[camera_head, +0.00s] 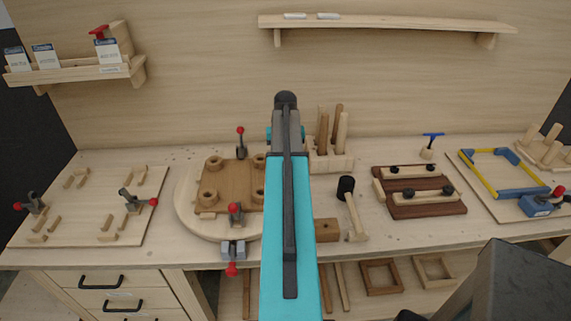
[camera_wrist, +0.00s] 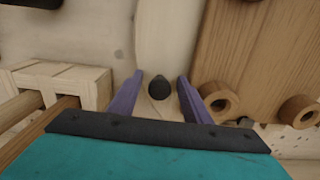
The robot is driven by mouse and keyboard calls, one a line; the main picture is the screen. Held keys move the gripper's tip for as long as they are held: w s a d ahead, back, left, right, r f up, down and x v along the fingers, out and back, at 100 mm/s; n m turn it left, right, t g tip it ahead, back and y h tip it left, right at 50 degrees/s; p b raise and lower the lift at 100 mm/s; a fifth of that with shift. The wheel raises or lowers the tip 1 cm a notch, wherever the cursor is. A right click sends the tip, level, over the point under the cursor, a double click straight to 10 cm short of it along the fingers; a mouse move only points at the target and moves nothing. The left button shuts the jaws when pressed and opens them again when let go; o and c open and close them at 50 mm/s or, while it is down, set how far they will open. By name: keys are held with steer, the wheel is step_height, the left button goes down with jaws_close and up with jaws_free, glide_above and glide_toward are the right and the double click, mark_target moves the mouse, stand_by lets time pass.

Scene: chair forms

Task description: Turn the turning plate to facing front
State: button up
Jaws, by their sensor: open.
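The turning plate (camera_head: 187,205) is a pale round disc on the bench, left of centre in the head view. A brown square board (camera_head: 232,178) with several wooden rings lies on it. In the wrist view the plate (camera_wrist: 165,30) shows as a pale band, with the board (camera_wrist: 255,50) to its right. A dark round knob (camera_wrist: 159,83) is at the plate's rim. My gripper (camera_wrist: 161,79) is open, with its two purple fingers on either side of the knob; contact cannot be told. My arm hides the plate's right edge in the head view.
A red-tipped clamp (camera_head: 233,250) stands at the plate's front and another (camera_head: 240,143) behind it. A block with dowels (camera_head: 330,160) is right of my arm. A mallet (camera_head: 352,208) and a wooden block (camera_head: 327,230) lie right of it. A shelf (camera_head: 385,22) is above.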

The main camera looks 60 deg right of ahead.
jaws_close()
steer(key=shift+a, duration=0.15)
